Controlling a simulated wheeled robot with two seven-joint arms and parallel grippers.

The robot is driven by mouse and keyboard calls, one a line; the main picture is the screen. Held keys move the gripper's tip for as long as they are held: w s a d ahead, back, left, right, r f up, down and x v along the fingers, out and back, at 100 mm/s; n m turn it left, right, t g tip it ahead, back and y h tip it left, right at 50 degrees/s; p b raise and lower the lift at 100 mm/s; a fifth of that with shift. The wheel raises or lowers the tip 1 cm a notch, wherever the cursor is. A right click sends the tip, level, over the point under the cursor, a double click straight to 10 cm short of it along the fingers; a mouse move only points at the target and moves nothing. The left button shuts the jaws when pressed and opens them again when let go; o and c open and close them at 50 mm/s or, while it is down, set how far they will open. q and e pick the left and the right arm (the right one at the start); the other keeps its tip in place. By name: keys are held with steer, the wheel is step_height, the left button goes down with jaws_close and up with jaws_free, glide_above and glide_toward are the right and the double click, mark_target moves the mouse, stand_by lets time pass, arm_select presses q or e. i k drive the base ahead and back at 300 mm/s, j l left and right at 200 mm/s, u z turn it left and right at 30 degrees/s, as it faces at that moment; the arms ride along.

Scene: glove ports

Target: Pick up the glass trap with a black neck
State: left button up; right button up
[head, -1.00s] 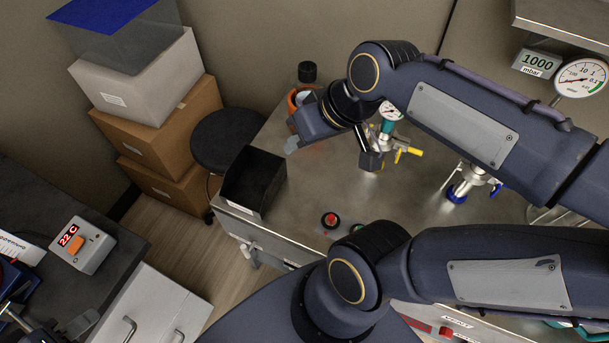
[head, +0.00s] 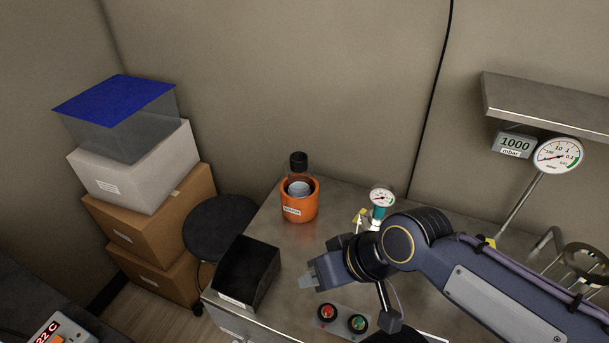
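The glass trap (head: 299,177) stands upright in an orange pot (head: 300,211) on the steel bench. Its black neck shows on top, with brownish glass below, and the pot hides its lower part. My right gripper (head: 347,299) reaches in from the right, over the front of the bench. Its fingers are spread apart with nothing seen between them. It is nearer to me than the trap, below it in the picture, and clear of it. My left gripper is not in view.
A black open bin (head: 246,271) sits on the bench's left corner. A red and green button box (head: 342,320) lies by my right gripper. A gauge with a teal body (head: 381,205) stands behind my arm. A shelf (head: 550,103) juts out at right.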

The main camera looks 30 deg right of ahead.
mark_target(299, 169)
steer(key=z, duration=1.15)
